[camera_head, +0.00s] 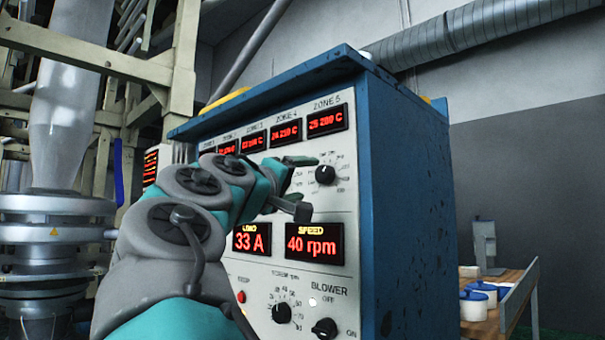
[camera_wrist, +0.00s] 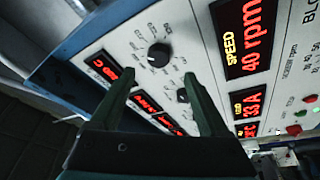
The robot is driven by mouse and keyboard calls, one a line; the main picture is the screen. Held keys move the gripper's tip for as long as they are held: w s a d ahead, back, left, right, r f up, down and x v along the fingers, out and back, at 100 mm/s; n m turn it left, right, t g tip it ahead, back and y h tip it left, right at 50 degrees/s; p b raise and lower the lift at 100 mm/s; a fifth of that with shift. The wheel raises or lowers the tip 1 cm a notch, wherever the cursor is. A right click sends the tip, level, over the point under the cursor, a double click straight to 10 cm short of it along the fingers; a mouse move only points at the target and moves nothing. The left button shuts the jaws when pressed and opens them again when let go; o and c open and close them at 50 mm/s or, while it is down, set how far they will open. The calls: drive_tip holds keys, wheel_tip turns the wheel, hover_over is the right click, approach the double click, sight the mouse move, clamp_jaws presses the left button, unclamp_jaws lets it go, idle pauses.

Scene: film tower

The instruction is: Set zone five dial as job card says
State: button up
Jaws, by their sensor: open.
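The zone five dial (camera_head: 325,174) is a black round knob on the white panel, below the red ZONE 5 display (camera_head: 327,121). In the wrist view, the dial (camera_wrist: 159,53) sits just beyond the fingertips, between their lines. Its pointer setting is too small to read surely. My gripper (camera_head: 308,186) is open and empty in front of the panel; the fingers (camera_wrist: 160,77) are spread and appear apart from the knob. A second dial (camera_wrist: 183,95) shows between the fingers in the wrist view. I see no readable job card.
The blue cabinet (camera_head: 405,190) carries the panel. A wooden table (camera_head: 507,292) with white pots (camera_head: 474,305) stands right. A clear tower tube (camera_head: 66,125) stands left.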

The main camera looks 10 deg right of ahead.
sight(322, 175)
drive_tip(key=p+x, duration=0.1)
drive_tip(key=x, duration=0.6)
drive_tip(key=shift+w+d+r, duration=0.2)
drive_tip(key=shift+w, duration=0.15)
clamp_jaws()
idle(0.5)
